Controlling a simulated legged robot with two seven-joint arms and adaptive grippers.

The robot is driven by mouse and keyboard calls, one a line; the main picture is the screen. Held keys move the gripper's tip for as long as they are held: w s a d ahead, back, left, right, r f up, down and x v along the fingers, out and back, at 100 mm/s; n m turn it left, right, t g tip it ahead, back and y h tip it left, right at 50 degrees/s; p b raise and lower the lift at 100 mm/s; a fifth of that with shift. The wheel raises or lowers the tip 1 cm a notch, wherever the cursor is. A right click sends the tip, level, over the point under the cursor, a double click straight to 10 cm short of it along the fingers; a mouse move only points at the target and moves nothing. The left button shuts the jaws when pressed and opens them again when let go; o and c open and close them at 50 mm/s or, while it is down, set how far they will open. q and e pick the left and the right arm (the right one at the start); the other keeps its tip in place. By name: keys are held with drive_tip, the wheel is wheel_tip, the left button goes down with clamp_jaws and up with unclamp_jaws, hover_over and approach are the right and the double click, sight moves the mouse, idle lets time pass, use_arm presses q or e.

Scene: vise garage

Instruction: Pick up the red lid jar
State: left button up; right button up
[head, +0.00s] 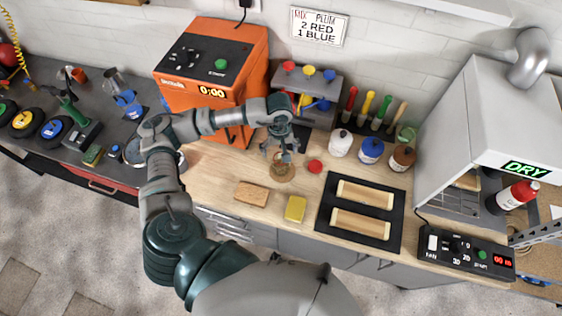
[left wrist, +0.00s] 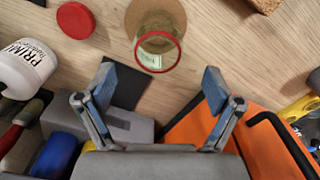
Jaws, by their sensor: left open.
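A clear glass jar with a red rim (left wrist: 158,52) stands on a round brown mat (left wrist: 131,17) in the left wrist view. In the head view the jar (head: 282,170) is small and partly hidden by my left gripper. A separate flat red disc (left wrist: 76,20), like a lid, lies on the bench beside the mat; it also shows in the head view (head: 315,166). My left gripper (head: 278,154) is open and empty above the jar. In the left wrist view its fingers (left wrist: 158,76) are spread on either side, apart from the jar. My right gripper is not in view.
An orange oven (head: 209,75) stands behind my left arm. White (head: 341,144), blue (head: 371,150) and brown (head: 402,158) containers stand right of the red disc. A wood block (head: 251,195), a yellow sponge (head: 295,209) and a black mat (head: 329,222) with wooden pieces lie in front.

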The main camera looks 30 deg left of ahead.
use_arm(q)
drive_tip(key=shift+f, duration=0.65)
drive_tip(key=f, duration=0.1)
drive_tip(key=f+p, duration=0.1)
drive_tip(key=f, duration=0.2)
drive_tip(key=shift+s+d+f, duration=0.2)
drive_tip(key=shift+d+f, duration=0.05)
drive_tip(key=shift+d, duration=0.05)
drive_tip(key=shift+f, duration=0.3)
drive_tip(key=c, duration=1.4)
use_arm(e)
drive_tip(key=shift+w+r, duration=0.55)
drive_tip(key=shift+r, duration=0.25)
